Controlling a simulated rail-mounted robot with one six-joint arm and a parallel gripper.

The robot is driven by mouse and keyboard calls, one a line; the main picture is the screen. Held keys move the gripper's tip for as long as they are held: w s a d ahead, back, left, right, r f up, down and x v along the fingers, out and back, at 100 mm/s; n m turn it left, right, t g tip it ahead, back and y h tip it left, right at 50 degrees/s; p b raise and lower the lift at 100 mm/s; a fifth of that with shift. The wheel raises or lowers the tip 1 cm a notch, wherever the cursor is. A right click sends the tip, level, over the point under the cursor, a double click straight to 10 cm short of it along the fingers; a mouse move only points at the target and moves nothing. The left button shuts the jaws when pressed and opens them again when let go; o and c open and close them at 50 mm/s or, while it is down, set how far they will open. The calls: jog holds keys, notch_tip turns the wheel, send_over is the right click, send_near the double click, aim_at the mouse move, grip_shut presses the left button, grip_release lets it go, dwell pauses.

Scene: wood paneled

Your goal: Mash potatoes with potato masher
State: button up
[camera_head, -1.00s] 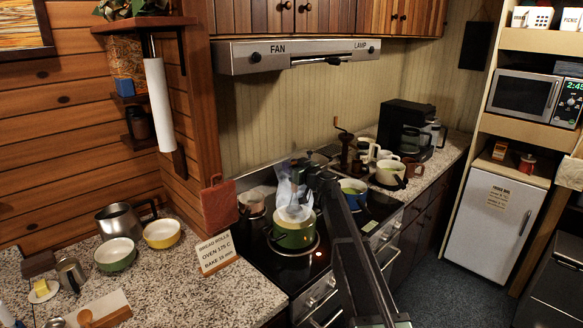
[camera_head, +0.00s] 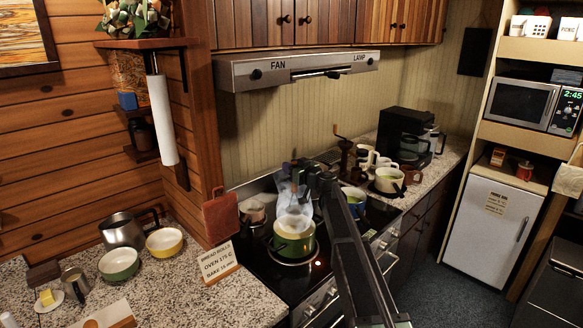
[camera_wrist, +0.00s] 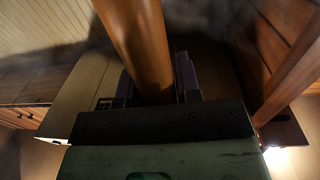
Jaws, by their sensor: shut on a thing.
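A green pot (camera_head: 292,249) stands on the dark stovetop, with pale contents (camera_head: 294,224) and whitish steam above it. My gripper (camera_head: 298,172) is over the pot in the head view, with my dark arm reaching up to it from the lower right. In the wrist view my gripper (camera_wrist: 150,90) is shut on a brown wooden handle (camera_wrist: 140,45), which looks like the potato masher's handle. The masher's head cannot be made out in the head view. Whether it touches the potatoes cannot be told.
A small pot (camera_head: 253,212) stands behind left of the green pot; a blue pot (camera_head: 354,198) is to the right. The range hood (camera_head: 300,67) hangs above. The left counter holds a green bowl (camera_head: 118,264), a yellow bowl (camera_head: 164,242) and a recipe card (camera_head: 216,263).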

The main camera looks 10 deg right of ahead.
aim_at(296, 198)
jog(key=shift+f, duration=0.15)
jog(key=shift+f+b, duration=5.85)
jog(key=shift+b, duration=0.15)
jog(key=shift+r, duration=0.1)
notch_tip(296, 198, up, 4)
jog(key=p, duration=0.4)
jog(key=shift+r, duration=0.15)
notch_tip(296, 198, down, 5)
jog(key=b, duration=0.4)
jog(key=shift+r, duration=0.25)
